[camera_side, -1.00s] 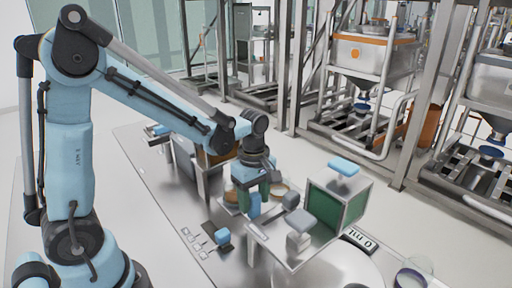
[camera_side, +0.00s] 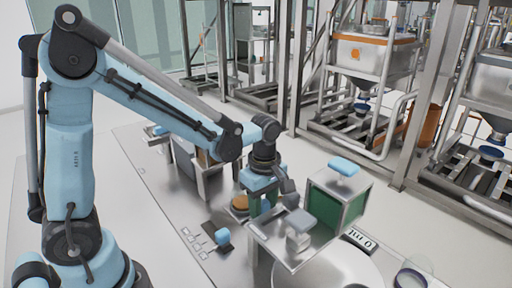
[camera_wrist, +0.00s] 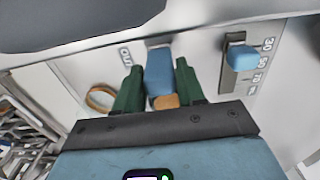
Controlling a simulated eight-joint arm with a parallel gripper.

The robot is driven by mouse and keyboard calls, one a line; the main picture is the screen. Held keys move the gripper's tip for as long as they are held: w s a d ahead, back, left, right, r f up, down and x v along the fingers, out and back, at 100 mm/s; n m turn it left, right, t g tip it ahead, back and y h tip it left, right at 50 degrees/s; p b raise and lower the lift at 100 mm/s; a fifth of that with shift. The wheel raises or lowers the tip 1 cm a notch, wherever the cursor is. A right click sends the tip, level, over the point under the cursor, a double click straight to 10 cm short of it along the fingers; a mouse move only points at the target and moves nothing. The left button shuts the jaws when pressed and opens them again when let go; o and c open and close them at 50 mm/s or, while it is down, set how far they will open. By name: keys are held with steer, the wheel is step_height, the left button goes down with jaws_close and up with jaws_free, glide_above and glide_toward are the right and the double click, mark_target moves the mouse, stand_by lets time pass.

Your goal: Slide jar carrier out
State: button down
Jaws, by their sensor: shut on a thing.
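My gripper (camera_side: 265,204) has two green fingers pointing down over the metal bench. In the wrist view my gripper (camera_wrist: 158,85) is shut on a blue handle (camera_wrist: 158,70), with one finger on each side of it. I take this handle as part of the jar carrier; the carrier's body is mostly hidden by my wrist. A tan round lid (camera_side: 240,203) shows just left of the fingers in the side view. A small tan piece (camera_wrist: 166,101) shows below the handle in the wrist view, and a tan-rimmed ring (camera_wrist: 100,97) lies left of the fingers.
A box with a green window (camera_side: 338,205) and blue top handle stands close right. A grey-topped fixture (camera_side: 299,223) is in front of it. A blue lever (camera_side: 222,237) with a marked scale is at front left. A clear dish (camera_side: 410,276) sits at front right.

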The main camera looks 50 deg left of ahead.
steer(key=shift+d, duration=0.3)
steer(key=c, duration=0.8)
jaws_free()
steer(key=shift+a, duration=0.1)
steer(key=shift+o, duration=0.2)
steer(key=shift+r, duration=0.1)
step_height(320, 180, up, 12)
steer(key=s+a+f+m+t, duration=0.2)
steer(key=s+m+t, duration=0.4)
steer(key=m, duration=1.2)
steer(key=shift+s+a+f+t, duration=0.15)
steer(key=shift+s+f+t, duration=0.1)
steer(key=shift+f+t, duration=0.4)
